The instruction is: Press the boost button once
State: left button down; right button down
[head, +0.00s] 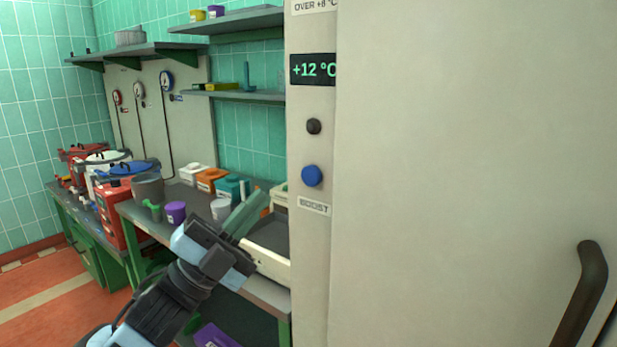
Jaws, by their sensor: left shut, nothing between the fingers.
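The boost button is a round blue button (312,176) on the pale narrow panel of a large cabinet, just above a label (314,206) reading BOOST. My right gripper is not in view.
The cabinet's large pale door (470,150) fills the right side, with a dark handle (583,295) at lower right. Left, a bench holds red cookers (112,212), a purple cup (176,212) and several small boxes. Shelves (235,96) hang above.

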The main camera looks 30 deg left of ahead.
aim_at(311, 176)
pick_arm(q)
jog(key=w, duration=0.8)
jog(key=shift+w+d+y, duration=0.3)
jog(key=shift+d, duration=0.05)
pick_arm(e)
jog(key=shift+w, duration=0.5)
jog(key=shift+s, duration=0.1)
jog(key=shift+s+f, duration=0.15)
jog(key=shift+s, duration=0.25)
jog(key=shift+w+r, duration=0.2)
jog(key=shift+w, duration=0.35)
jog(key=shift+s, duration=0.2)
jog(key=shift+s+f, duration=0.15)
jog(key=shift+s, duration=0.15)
pick_arm(q)
jog(key=shift+w, duration=0.1)
